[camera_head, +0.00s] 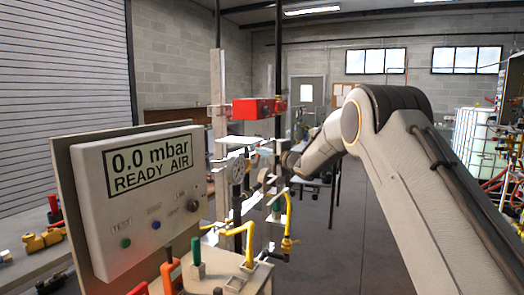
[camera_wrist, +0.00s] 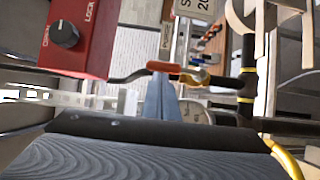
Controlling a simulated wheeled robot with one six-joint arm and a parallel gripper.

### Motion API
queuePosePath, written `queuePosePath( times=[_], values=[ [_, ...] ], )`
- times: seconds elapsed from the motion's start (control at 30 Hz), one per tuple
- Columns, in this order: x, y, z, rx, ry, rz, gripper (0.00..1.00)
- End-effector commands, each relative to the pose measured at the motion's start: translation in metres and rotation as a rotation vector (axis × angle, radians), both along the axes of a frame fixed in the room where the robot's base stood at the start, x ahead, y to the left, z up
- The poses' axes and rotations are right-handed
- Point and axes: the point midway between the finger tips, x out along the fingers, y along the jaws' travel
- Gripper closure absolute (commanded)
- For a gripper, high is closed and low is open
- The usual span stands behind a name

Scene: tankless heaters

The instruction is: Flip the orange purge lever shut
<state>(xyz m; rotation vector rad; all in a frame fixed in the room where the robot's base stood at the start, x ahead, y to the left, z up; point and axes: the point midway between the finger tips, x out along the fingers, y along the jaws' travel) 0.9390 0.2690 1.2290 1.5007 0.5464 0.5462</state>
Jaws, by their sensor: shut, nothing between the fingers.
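The orange lever (camera_wrist: 165,67) shows near the middle of the wrist view, attached at its right end to a brass-coloured valve (camera_wrist: 195,75) on a dark pipe. A small tag with partly legible lettering is just above it. My gripper (camera_wrist: 160,80) is shut and empty, and its narrow grey fingers point up at the lever. The tips look very close to the lever; I cannot tell whether they touch. In the head view my arm reaches in from the right to the pipework, and I cannot make out this lever or the fingertips there.
A red box (camera_head: 258,108) with a black knob stands close by, also at upper left in the wrist view (camera_wrist: 70,40). A gauge (camera_wrist: 195,115) sits behind the fingers. Yellow pipes (camera_head: 245,240) and a display panel reading 0.0 mbar (camera_head: 140,190) flank the workspace. Floor at centre right is clear.

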Motion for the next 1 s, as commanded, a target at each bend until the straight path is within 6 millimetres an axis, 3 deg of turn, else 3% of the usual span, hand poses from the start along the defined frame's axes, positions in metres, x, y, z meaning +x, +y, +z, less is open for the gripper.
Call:
queuePosePath(
  times=[1.0],
  values=[
    [0.0008,-0.0025,0.0037,0.031,0.085,0.0,1.0]
  ],
)
